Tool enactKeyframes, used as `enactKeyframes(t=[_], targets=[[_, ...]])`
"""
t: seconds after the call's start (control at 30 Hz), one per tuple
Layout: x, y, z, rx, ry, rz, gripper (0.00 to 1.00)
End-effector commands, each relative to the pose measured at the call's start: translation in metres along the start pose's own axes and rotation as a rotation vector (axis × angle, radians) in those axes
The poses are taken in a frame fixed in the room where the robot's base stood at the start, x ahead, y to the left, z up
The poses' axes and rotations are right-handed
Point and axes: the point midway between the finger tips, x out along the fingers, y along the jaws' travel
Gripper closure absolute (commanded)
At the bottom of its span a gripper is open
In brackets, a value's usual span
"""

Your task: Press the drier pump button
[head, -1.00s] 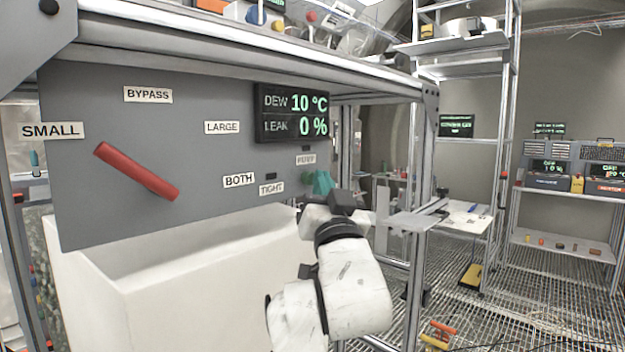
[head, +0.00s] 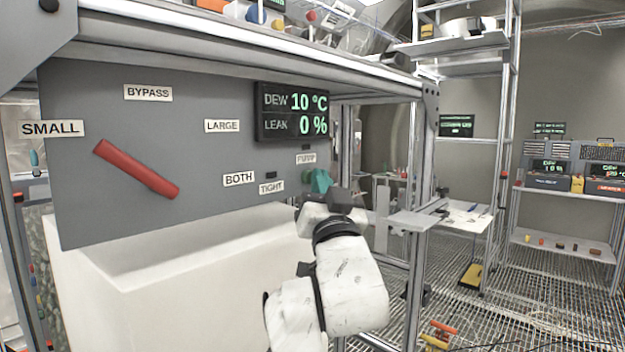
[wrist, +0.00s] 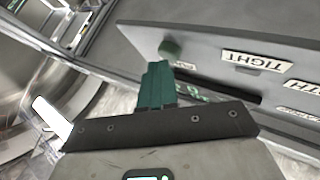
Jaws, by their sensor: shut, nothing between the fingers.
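The grey control panel (head: 200,180) carries a PUMP label (head: 306,158) at its right edge, below the DEW and LEAK display (head: 292,112). In the wrist view a round green button (wrist: 169,49) stands out from the panel face, beside a partly hidden label. My gripper (head: 321,182) is at the panel's right edge, just below the PUMP label. Its green fingers (wrist: 155,82) are together and empty, their tips close to the button in the wrist view. I cannot tell whether they touch it. In the head view the button is hard to separate from the green fingers.
A red lever (head: 137,170) sticks out of the panel on the left. A white box (head: 190,270) stands below the panel. A steel frame post (head: 420,200) and a small shelf (head: 415,221) stand right of my arm.

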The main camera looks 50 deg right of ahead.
Motion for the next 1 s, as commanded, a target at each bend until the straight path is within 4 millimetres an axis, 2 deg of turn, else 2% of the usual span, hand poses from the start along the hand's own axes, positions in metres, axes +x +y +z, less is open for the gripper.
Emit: enactKeyframes(t=[0.43,1.0], targets=[[0.0040,-0.0032,0.0026,0.001,0.000,-0.001,1.00],[-0.0025,0.0012,-0.0011,0.000,-0.001,-0.001,1.00]])
